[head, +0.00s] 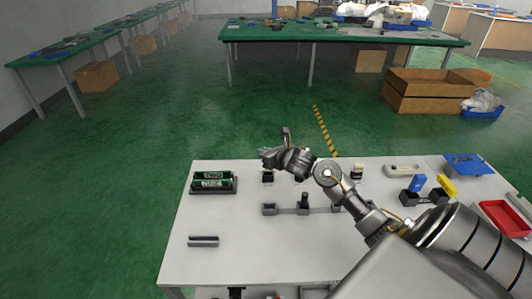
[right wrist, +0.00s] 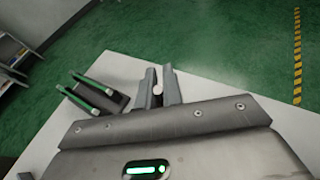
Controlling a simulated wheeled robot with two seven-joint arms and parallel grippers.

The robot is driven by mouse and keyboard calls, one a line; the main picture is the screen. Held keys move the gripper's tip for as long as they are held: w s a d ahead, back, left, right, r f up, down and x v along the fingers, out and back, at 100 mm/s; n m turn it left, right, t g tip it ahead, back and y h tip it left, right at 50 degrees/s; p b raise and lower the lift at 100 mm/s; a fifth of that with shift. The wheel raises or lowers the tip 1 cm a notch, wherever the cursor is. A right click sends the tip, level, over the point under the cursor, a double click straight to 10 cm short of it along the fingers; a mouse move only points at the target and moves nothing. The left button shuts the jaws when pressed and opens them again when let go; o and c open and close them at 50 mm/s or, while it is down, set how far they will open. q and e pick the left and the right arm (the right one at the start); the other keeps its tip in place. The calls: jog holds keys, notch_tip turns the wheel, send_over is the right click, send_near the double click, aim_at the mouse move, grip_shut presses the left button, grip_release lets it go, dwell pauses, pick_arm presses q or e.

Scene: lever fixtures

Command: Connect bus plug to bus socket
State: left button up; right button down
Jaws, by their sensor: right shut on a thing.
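My right gripper (head: 274,156) is over the back part of the white table, left of centre. In the right wrist view its two fingers (right wrist: 160,90) are closed around a small pale piece (right wrist: 158,89). Most of this piece is hidden, and I cannot tell whether it is the bus plug. I cannot pick out the bus socket for certain. A small dark block (head: 268,177) stands on the table just below the gripper. A grey rail fixture (head: 285,209) with an upright dark lever (head: 304,200) lies in front of it. My left gripper is not seen.
Blue (head: 418,183) and yellow (head: 446,186) pieces and a red bin (head: 503,219) are at the right.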

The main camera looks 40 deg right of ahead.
dwell(0.6)
jog(key=shift+f+b, duration=2.15)
jog(key=shift+b, duration=0.45)
jog(key=shift+a, duration=0.1)
jog(key=c, duration=1.5)
grip_release()
jog(key=shift+f, duration=0.1)
jog(key=shift+o, duration=0.2)
jog(key=v, duration=1.1)
jog(key=shift+b, duration=0.4)
